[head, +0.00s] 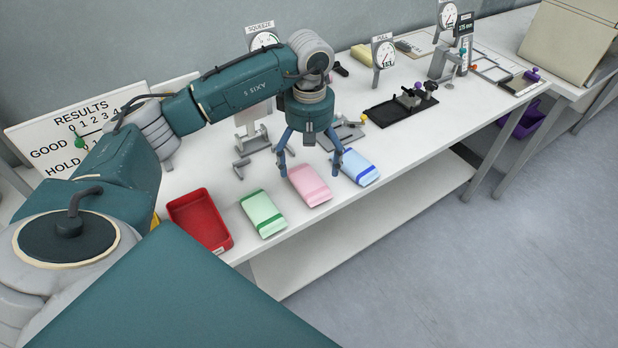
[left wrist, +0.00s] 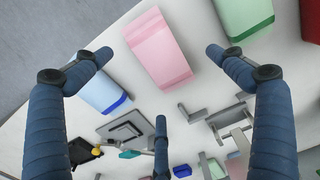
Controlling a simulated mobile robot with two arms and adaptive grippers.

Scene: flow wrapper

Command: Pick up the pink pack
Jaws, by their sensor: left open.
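The pink pack (head: 309,186) lies flat on the white table, between a green pack (head: 263,213) on its left and a blue pack (head: 356,167) on its right. My left gripper (head: 310,168) is open and empty above the table, just behind and over the pink pack in the head view. In the left wrist view the pink pack (left wrist: 158,50) lies between and beyond the spread fingers, apart from them. The blue pack (left wrist: 100,88) is partly behind one finger there, and the green pack (left wrist: 243,15) is near the top. My right gripper is not in view.
A red tray (head: 200,221) stands left of the green pack. A grey fixture (head: 343,133) and a black device (head: 401,110) stand behind and to the right. The table's front edge (head: 350,202) is close to the packs.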

